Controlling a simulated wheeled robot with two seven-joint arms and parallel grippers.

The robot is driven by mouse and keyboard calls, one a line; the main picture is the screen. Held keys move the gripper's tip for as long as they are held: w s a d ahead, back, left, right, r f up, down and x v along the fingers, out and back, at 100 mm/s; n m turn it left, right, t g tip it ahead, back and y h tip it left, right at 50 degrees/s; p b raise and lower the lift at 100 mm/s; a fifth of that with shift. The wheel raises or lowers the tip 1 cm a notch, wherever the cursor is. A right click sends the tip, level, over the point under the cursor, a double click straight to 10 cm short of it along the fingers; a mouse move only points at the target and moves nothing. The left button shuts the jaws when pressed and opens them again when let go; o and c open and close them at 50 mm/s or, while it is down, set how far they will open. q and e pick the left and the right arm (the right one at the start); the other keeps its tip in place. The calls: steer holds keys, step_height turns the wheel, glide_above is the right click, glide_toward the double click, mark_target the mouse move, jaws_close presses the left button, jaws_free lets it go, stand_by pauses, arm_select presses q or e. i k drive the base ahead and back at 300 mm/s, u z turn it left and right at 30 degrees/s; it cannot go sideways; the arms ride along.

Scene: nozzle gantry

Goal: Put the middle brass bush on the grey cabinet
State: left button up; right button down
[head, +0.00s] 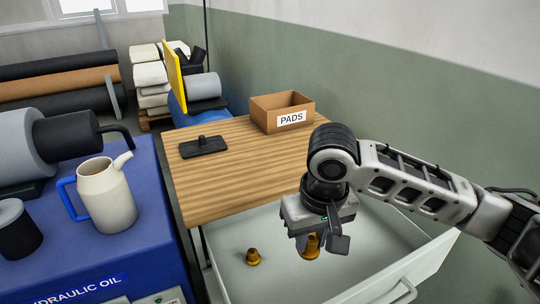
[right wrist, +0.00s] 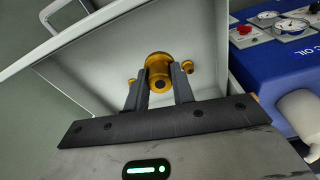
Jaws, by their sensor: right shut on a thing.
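My right gripper (head: 314,236) is shut on a brass bush (head: 310,250) over the open drawer (head: 350,290). In the right wrist view the bush (right wrist: 158,66) sits between the two fingers (right wrist: 158,90) and looks larger than the other bushes, so it seems raised above the drawer floor. Another brass bush (head: 253,257) stands in the drawer to its left. In the wrist view, small brass bushes show beside either finger, one right (right wrist: 188,66) and one left (right wrist: 131,80). The cabinet with the wooden top (head: 235,185) stands behind the drawer. My left gripper is not in view.
A cardboard box marked PADS (head: 283,112) and a black stamp-like block (head: 203,147) stand on the wooden top. The top's middle and front are clear. A blue unit (head: 140,255) with a cream jug (head: 105,197) stands at left. The drawer handle (head: 405,292) sticks out in front.

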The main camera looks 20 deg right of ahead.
mark_target(271, 174)
steer(key=k, duration=0.15)
steer(key=u, duration=1.75)
steer(key=k, duration=0.9)
steer(key=z, duration=1)
steer(key=i, duration=1.05)
steer(key=z, duration=0.05)
